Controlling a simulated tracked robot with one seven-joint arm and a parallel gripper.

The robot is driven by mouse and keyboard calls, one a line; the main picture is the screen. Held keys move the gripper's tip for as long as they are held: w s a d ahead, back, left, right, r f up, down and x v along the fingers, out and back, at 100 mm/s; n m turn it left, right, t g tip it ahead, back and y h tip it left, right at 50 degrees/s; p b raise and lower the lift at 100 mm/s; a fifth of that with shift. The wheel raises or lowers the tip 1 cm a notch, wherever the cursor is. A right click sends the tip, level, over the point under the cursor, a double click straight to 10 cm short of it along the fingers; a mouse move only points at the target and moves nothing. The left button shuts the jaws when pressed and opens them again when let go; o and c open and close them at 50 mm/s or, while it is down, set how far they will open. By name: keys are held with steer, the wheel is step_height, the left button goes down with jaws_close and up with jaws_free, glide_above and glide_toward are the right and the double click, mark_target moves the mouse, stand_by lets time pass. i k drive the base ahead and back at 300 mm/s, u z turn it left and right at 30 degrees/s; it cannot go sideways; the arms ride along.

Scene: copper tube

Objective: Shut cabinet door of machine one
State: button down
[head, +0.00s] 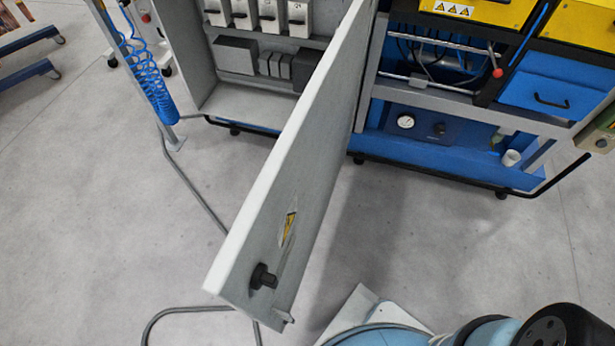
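The grey cabinet door (310,150) stands wide open and swings out from the machine toward me. Its outer face is on the right, with a black knob (263,276) near the free end and a yellow warning label (288,226) above it. The open cabinet (207,75) is left of the door and shows switches and grey modules inside. My gripper is not in view. Part of my own arm shows at the bottom right, to the right of the door's free end and apart from it.
The blue and yellow machine (430,140) with a drawer (555,92) stands right of the door. A coiled blue hose (147,75) hangs on a post at the left. A grey cable or tube (190,185) runs along the floor. Grey floor (90,240) is clear at the left.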

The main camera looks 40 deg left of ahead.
mark_target(278, 224)
steer(key=z, duration=0.15)
steer(key=i, duration=0.15)
steer(key=z, duration=4.4)
steer(key=i, duration=0.6)
steer(key=z, duration=5.5)
steer(key=i, duration=0.4)
steer(key=z, duration=0.1)
